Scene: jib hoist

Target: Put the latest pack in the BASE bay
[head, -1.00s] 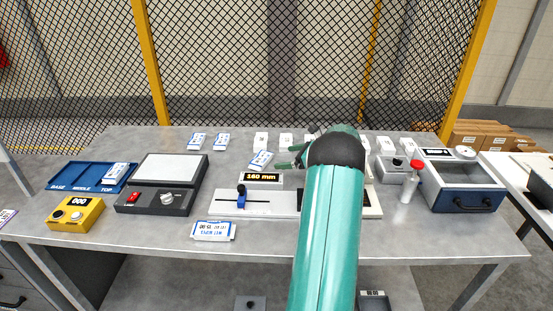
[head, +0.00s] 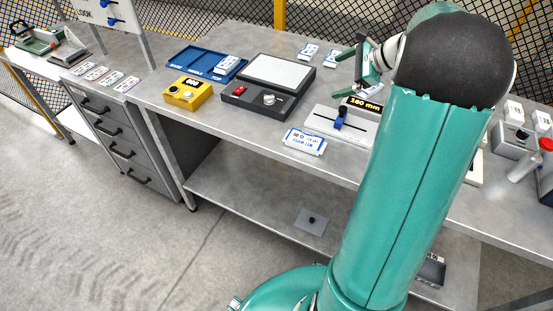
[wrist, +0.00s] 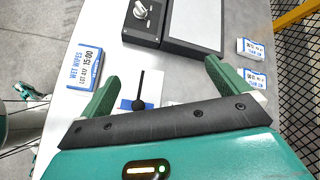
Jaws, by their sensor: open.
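The blue tray (head: 192,62) has bays marked BASE, MIDDLE and TOP from left to right. A white and blue pack (head: 227,63) lies in the TOP bay; BASE and MIDDLE look empty. A wet wipes pack (head: 304,140) lies near the bench's front edge; in the wrist view this pack (wrist: 85,67) shows 15:00. Two more packs (head: 308,51) (head: 333,56) lie at the back, and also at the right of the wrist view (wrist: 251,48). My gripper (head: 348,68) is open and empty above the bench; its fingers (wrist: 160,72) point toward the dark scale-like device.
A slide gauge (head: 340,118) with a mm display sits beneath my arm. A drawer cabinet (head: 115,130) stands left. My arm hides much of the right bench.

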